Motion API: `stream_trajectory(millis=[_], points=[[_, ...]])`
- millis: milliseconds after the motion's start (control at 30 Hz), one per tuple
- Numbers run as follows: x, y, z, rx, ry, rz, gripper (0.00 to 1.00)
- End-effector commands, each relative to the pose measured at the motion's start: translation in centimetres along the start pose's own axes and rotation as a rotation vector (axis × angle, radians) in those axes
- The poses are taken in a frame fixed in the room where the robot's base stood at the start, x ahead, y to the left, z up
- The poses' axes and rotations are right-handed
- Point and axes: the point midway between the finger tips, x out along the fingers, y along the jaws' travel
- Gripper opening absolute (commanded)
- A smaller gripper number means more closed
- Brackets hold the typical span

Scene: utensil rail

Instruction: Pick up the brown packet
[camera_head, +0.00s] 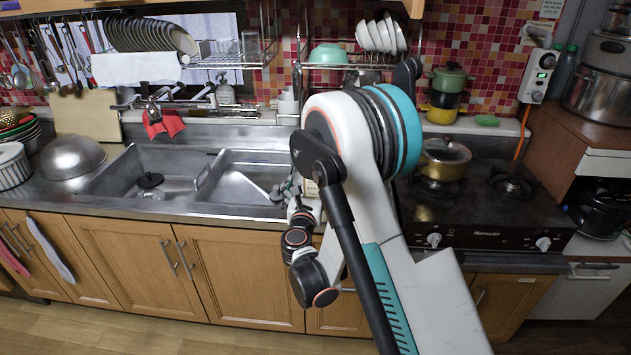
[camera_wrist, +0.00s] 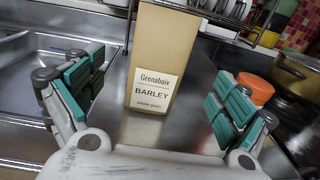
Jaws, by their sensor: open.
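The brown packet (camera_wrist: 158,50) stands upright on the steel counter in the wrist view, with a pale label reading "Grenabaix BARLEY". Its top is cut off by the frame edge. My gripper (camera_wrist: 155,88) is open, its teal-padded fingers apart to the left and right of the packet. The packet appears a little ahead of the fingers, and I see no contact. In the head view my arm hides most of the spot, and only a small tan piece of the packet (camera_head: 311,188) seems to show beside my gripper.
The sink (camera_head: 150,180) lies left of the packet. An orange bowl (camera_wrist: 257,90) sits close to the right finger in the wrist view, with a gold pot (camera_wrist: 298,78) beyond it. The stove (camera_head: 480,205) is to the right. A wire rack (camera_wrist: 225,22) stands behind.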

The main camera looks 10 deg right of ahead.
Motion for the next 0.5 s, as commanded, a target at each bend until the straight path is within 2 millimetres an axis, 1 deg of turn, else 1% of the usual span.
stream_trajectory(millis=[33,133,233,367,500], points=[[1.0,-0.2,-0.3,0.001,0.0,-0.004,0.94],[2.5,-0.1,-0.4,0.001,0.0,-0.002,0.94],[3.4,-0.1,-0.3,0.002,0.001,-0.002,0.94],[4.0,-0.1,-0.3,0.002,0.001,-0.002,0.94],[5.6,-0.1,-0.8,0.002,0.001,-0.002,0.94]])
